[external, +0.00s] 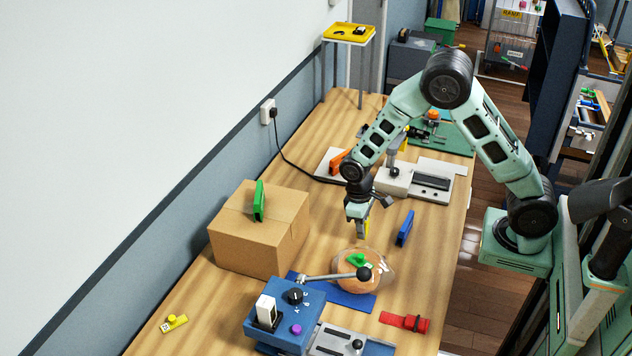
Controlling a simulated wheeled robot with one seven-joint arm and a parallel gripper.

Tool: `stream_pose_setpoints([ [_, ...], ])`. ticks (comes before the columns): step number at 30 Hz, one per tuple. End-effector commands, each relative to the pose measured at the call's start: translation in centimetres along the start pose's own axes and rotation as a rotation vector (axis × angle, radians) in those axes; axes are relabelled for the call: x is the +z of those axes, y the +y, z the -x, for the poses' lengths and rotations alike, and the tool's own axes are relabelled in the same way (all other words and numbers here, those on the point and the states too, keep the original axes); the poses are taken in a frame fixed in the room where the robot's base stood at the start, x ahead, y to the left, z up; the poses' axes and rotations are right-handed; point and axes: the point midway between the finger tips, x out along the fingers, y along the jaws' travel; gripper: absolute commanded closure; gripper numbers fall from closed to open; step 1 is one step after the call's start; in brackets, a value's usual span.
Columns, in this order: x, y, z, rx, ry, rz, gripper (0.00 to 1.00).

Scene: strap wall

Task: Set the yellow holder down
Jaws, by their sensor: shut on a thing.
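My gripper (361,222) points down above the middle of the wooden table (325,225). It is shut on the yellow holder (365,229), a small upright yellow piece mostly hidden by the fingers. The holder appears to be above the table top, but its exact height is hard to tell from this view.
A blue holder (405,228) stands to the right of my gripper. A green holder (258,201) is on the cardboard box (258,235) at left. A grey machine (425,182) stands behind.

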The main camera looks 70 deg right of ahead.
Motion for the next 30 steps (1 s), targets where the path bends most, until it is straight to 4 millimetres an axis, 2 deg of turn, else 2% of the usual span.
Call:
stream_pose_setpoints([
  [2, 0.7, 0.6, -0.7, 0.006, -0.002, 0.037, 0.98],
  [8, 0.4, 1.5, 0.2, -0.029, 0.001, -0.188, 0.98],
  [14, 0.2, 2.8, 0.9, -0.076, 0.002, -0.496, 0.98],
  [20, -0.1, 4.8, 2.1, -0.146, 0.001, -0.960, 0.98],
  [30, -0.5, 9.4, 4.7, -0.297, 0.002, -1.947, 0.98],
])
